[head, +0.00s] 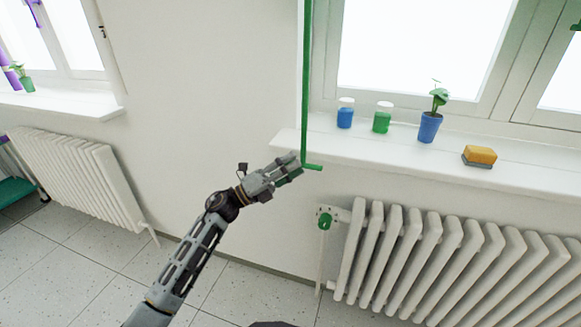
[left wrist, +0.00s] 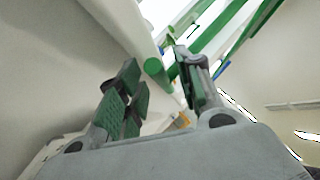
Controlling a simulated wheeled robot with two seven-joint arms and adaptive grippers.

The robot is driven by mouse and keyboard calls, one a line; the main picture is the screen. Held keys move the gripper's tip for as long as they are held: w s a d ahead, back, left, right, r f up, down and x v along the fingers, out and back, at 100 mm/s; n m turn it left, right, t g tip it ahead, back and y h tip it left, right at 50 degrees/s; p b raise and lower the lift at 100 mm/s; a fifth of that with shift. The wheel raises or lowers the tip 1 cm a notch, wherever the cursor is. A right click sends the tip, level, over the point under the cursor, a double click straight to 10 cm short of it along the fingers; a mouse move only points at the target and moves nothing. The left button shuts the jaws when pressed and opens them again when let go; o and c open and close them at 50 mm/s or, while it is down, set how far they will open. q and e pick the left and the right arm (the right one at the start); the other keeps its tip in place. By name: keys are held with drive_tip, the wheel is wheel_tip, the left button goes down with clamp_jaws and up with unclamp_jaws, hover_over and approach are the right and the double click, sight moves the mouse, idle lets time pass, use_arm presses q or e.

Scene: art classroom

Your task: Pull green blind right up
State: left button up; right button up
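A green rod (head: 305,80) hangs down along the left side of the right window and ends in a short crank handle (head: 313,167) bent to the right. The blind's cloth is not clearly visible in the head view. My left gripper (head: 293,166) is at the rod's lower end, close to the handle. In the left wrist view its two fingers (left wrist: 160,84) stand apart, with the round green end of the handle (left wrist: 155,67) in line with the gap between them. I cannot tell whether they touch it. My right gripper is not in view.
A white windowsill (head: 390,150) juts out beside the gripper. On it stand a blue jar (head: 345,114), a green jar (head: 382,119), a potted plant (head: 429,126) and a yellow sponge (head: 480,155). A white radiator (head: 440,255) is below. Bare wall lies left of the rod.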

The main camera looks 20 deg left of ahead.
use_arm(q)
drive_tip(key=shift+c, duration=0.3)
clamp_jaws()
drive_tip(key=shift+r, duration=0.2)
